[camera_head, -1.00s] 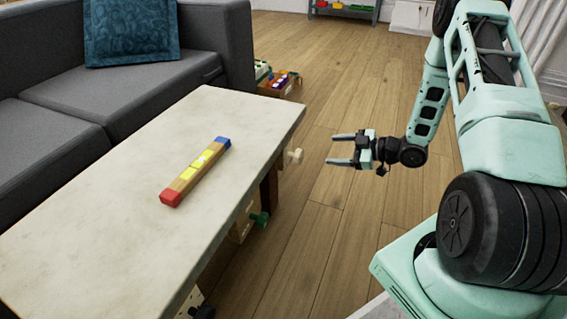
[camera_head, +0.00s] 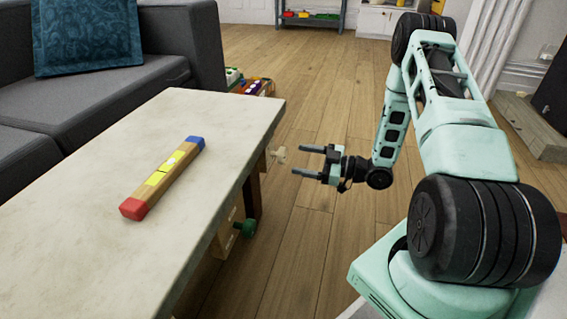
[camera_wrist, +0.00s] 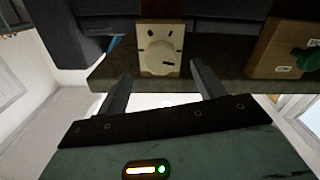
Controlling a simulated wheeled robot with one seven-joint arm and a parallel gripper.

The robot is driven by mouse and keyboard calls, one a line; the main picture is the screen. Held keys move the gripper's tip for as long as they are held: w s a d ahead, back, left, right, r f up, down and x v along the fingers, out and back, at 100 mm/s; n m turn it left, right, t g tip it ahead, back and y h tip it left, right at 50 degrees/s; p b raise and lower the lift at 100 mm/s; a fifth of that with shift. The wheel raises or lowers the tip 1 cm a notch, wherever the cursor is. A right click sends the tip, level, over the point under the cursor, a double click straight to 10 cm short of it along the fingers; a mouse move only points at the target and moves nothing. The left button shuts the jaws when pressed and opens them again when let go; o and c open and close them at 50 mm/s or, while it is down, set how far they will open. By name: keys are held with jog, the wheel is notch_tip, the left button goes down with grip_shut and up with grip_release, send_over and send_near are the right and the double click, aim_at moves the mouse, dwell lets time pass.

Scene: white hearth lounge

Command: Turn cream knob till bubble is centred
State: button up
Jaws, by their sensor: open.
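The cream knob (camera_head: 278,155) sticks out from the side of the table (camera_head: 235,110) near its far end. In the wrist view the cream knob (camera_wrist: 159,56) shows face-on on a cream plate with dark marks around it. My gripper (camera_head: 303,161) is open and empty, a short gap to the right of the knob. In the wrist view its fingers (camera_wrist: 160,78) stand to either side below the knob, not touching it. The wooden spirit level (camera_head: 160,180) lies on the table top, with a red end, a blue end and yellow windows.
A green knob (camera_head: 244,228) sits on the table's side nearer to me, and it also shows in the wrist view (camera_wrist: 306,58). A grey sofa (camera_head: 110,95) stands left. Toy boxes (camera_head: 255,87) stand beyond the table. The wooden floor right of the table is clear.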

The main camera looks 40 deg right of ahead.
aim_at(285, 156)
jog(key=b+x, duration=0.2)
jog(key=x, duration=0.4)
jog(key=shift+w+a, duration=0.15)
jog(key=shift+w, duration=0.05)
jog(key=c, duration=1)
